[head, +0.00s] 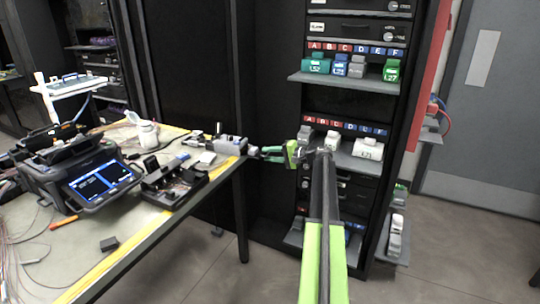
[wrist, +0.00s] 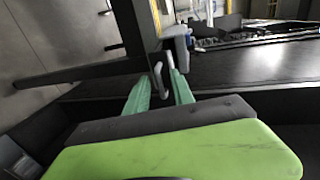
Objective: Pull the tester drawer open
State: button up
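The tester, a small grey box (head: 230,144), sits at the right edge of the work table. A dark piece, which looks like its drawer handle (head: 253,151), juts out on its right side. My gripper (head: 264,153) reaches left from the arm to this side of the tester. In the wrist view, the two teal fingers of my gripper (wrist: 161,76) stand apart, with a grey loop handle (wrist: 158,76) between their tips. A gap shows beside the handle, so the fingers look open around it. The tester body (wrist: 178,42) is just beyond. The drawer's face is too small to make out.
The table (head: 118,262) carries a splicer with a lit screen (head: 98,182), a black tray (head: 173,184) and a white bottle (head: 147,134). A black rack with lettered shelves (head: 355,82) stands behind my arm. Floor is free right of the table.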

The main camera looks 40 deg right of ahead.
jog(key=p+v, duration=0.3)
jog(key=v, duration=1.4)
jog(key=shift+s+p, duration=0.25)
jog(key=shift+p, duration=0.15)
jog(key=w+a+f+n+g, duration=0.2)
jog(key=w+a+f+g, duration=0.15)
jog(key=a, duration=0.75)
jog(key=w+a+f+n+g+y, duration=0.15)
jog(key=a+f, duration=0.25)
jog(key=a, duration=0.7)
jog(key=w+a+f+n+g, duration=0.2)
jog(key=w+a+f+g, duration=0.15)
jog(key=a, duration=0.75)
jog(key=s+a+f+n+g+h, duration=0.2)
jog(key=s+a+f+n, duration=0.15)
jog(key=a, duration=0.55)
jog(key=s+a+f+n+g+h, duration=0.25)
jog(key=s+a, duration=0.25)
jog(key=a, duration=0.5)
jog(key=s+a+f+n+g+h, duration=0.1)
jog(key=s+a+f+n+h, duration=0.15)
jog(key=s+a, duration=0.45)
jog(key=w+a+r+p, duration=0.1)
jog(key=w+r+p, duration=0.2)
jog(key=r+p, duration=1.8)
jog(key=shift+a+r+m, duration=0.2)
jog(key=shift+r+m, duration=0.2)
jog(key=shift+r, duration=0.05)
